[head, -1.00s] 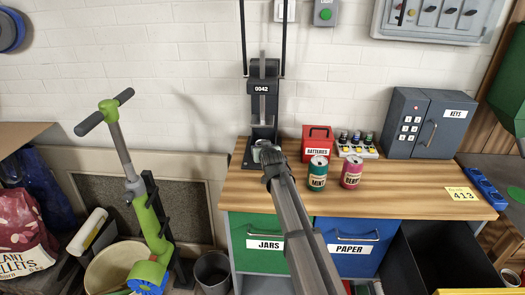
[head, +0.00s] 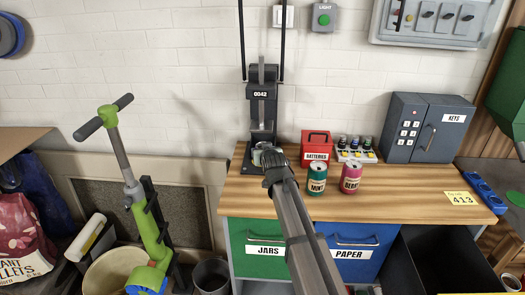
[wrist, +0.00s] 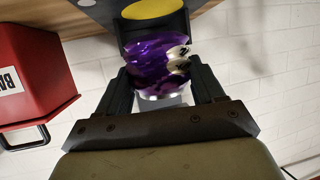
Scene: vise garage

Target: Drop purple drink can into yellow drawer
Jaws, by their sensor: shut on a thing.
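The purple can (wrist: 152,62) shows in the wrist view between the two fingers of my gripper (wrist: 165,85), which is shut on it. I cannot tell whether the can touches this plate. In the head view my gripper (head: 268,158) is at the press's base, and my arm hides much of the can. No yellow drawer shows now; a green JARS drawer (head: 258,236) and a blue PAPER drawer (head: 362,238) do.
The wooden bench (head: 415,195) holds a green can (head: 316,178), a pink can (head: 350,178), a red batteries box (head: 316,148) and a grey key safe (head: 428,128). A dark open bin (head: 450,255) stands below right. The front right bench top is mostly clear.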

